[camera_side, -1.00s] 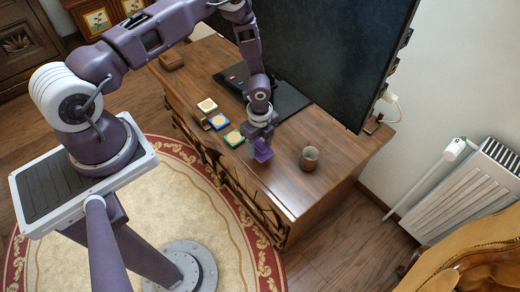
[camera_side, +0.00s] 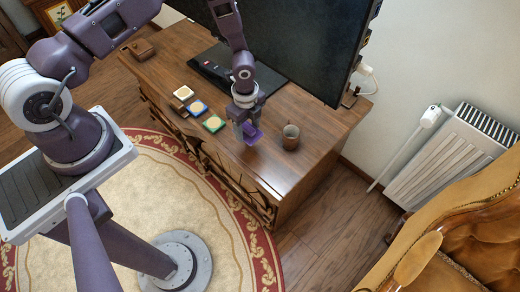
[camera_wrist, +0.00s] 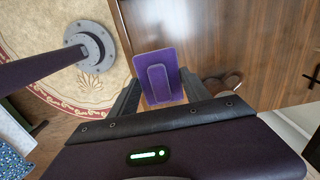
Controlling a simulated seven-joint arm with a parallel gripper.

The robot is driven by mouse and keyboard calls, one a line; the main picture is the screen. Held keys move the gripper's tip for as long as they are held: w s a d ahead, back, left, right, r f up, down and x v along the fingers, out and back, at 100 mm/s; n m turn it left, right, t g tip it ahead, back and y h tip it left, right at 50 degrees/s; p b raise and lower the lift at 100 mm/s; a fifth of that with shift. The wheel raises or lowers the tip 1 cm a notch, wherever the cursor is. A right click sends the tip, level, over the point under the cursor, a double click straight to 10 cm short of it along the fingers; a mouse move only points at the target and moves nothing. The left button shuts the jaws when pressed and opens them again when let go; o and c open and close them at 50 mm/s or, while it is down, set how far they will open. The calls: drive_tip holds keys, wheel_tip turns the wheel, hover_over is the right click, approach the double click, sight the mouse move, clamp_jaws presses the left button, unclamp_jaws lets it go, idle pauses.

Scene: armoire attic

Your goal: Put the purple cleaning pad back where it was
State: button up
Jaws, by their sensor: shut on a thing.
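The purple cleaning pad (camera_side: 251,132) is in my gripper (camera_side: 245,130), at the cabinet top in the side view. The wrist view shows the pad (camera_wrist: 157,76) as a flat purple rectangle with a raised handle strip facing the camera. The two fingers of my gripper (camera_wrist: 158,88) stand at either side of this strip, shut on the pad. The pad appears tilted in the side view. I cannot tell whether its lower edge touches the wood.
A brown mug (camera_side: 290,137) stands just right of the pad. A large TV (camera_side: 305,45) and a remote (camera_side: 212,68) are behind. The cabinet top (camera_side: 270,172) is clear in front.

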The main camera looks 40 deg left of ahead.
drive_tip(key=r, duration=0.1)
hover_over(273, 173)
wheel_tip(273, 173, down, 9)
drive_tip(key=shift+f, duration=0.2)
drive_tip(key=o, duration=1.3)
drive_tip(key=shift+f, duration=0.1)
wheel_tip(273, 173, up, 12)
drive_tip(key=shift+r, duration=0.25)
